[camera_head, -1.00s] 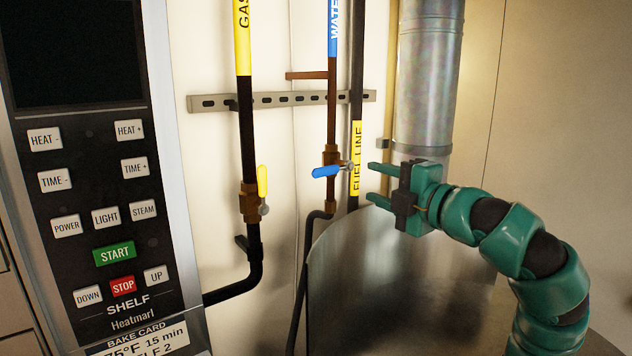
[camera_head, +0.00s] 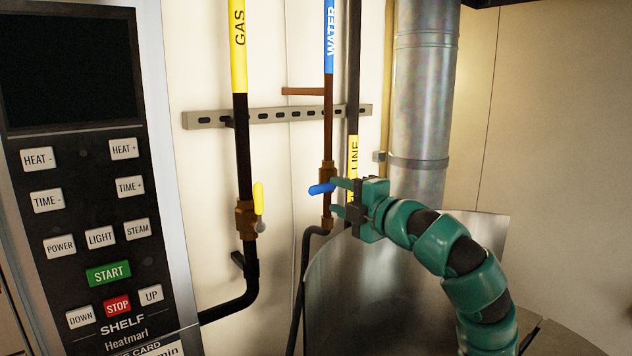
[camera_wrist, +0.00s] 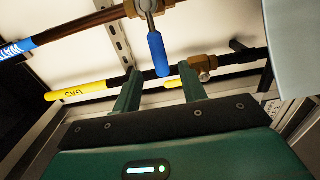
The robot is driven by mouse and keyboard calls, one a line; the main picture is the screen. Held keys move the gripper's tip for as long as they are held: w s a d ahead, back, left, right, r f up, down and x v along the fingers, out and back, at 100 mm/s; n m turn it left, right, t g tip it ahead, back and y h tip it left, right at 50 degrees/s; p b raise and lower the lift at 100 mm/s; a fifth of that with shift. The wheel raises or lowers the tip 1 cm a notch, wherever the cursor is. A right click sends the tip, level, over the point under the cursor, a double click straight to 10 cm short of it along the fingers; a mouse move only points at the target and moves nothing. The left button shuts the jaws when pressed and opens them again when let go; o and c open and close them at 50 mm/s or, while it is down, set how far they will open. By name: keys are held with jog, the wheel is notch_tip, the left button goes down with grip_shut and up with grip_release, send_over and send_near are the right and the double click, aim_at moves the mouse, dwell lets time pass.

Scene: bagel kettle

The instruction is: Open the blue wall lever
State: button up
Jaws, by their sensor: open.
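The blue lever (camera_head: 321,189) sits on a brass valve on the water pipe (camera_head: 328,130) and points left, roughly across the pipe. In the wrist view the blue lever (camera_wrist: 158,54) hangs down from its valve, in line with the gap between my fingers. My green gripper (camera_head: 337,198) is open and comes from the right, its fingertips close to the valve. In the wrist view the fingers of my gripper (camera_wrist: 160,90) are spread with nothing between them. The upper finger overlaps the valve's right side in the head view; I cannot tell whether it touches.
A yellow lever (camera_head: 258,198) is on the gas pipe (camera_head: 241,140) to the left. The fuel line (camera_head: 353,155) runs just right of the water pipe. A metal duct (camera_head: 424,90) and a curved steel kettle (camera_head: 370,290) stand near my arm. An oven control panel (camera_head: 90,200) is at left.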

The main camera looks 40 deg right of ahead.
aim_at(323, 190)
jog(key=shift+w+d+p, duration=0.25)
jog(key=shift+w+p, duration=0.5)
jog(key=shift+w, duration=1.35)
jog(key=shift+w+d+p, duration=0.2)
jog(key=shift+w+p, duration=0.5)
jog(key=shift+w, duration=1.4)
grip_shut()
